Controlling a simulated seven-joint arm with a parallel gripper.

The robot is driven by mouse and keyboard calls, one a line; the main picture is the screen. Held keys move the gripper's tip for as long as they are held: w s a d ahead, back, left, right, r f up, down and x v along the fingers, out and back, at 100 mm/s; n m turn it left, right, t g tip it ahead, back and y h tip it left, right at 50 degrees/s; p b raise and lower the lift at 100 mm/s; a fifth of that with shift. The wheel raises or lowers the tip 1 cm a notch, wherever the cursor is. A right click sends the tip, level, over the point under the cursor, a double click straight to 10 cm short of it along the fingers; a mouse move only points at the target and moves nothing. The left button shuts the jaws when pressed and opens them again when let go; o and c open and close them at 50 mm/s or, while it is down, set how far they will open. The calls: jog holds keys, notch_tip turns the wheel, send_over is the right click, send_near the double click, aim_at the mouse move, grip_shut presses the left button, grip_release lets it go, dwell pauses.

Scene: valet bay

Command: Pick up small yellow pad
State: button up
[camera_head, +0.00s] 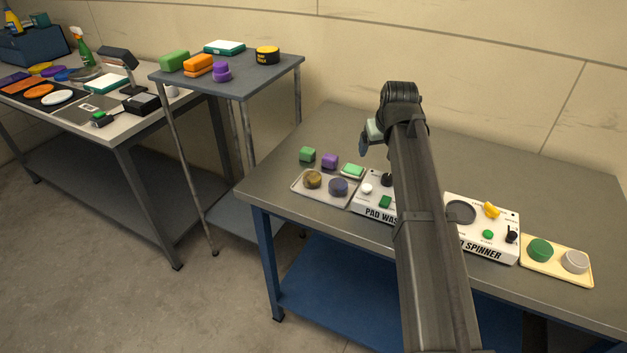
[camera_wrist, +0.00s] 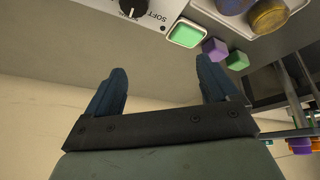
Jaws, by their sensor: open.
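A small round pad of dull, brownish yellow (camera_head: 312,180) lies on the left part of a pale tray (camera_head: 325,200) at the front left of the near table. It also shows at the top right of the wrist view (camera_wrist: 268,16). A bluish-grey round pad (camera_head: 338,187) lies beside it on the tray. My gripper (camera_wrist: 160,68) is open, with nothing between its two blue fingers. In the head view my gripper (camera_head: 364,146) is over the table, behind and to the right of the tray, apart from the pad. My arm hides part of the table.
A pad washer (camera_head: 366,208) stands right of the tray. Further right are a pad spinner (camera_head: 478,244) with a yellow part (camera_head: 491,210) and a cream tray (camera_head: 555,271) with green and grey pads. Green (camera_head: 307,155) and purple (camera_head: 329,161) blocks sit behind the left tray.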

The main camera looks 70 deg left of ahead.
jog(key=s+a+r+n+g, duration=0.2)
jog(key=s, duration=1.4)
send_over(312, 176)
jog(key=d, duration=0.2)
jog(key=shift+h, duration=0.4)
notch_tip(312, 176, down, 8)
jog(key=shift+s+r, duration=0.1)
jog(key=shift+r, duration=0.1)
jog(key=shift+d+x, duration=0.15)
jog(key=shift+x, duration=1.2)
jog(key=shift+d+x, duration=0.1)
jog(key=shift+x, duration=1.25)
jog(key=shift+w+f, duration=0.1)
jog(key=shift+w, duration=0.15)
jog(key=c, duration=1.1)
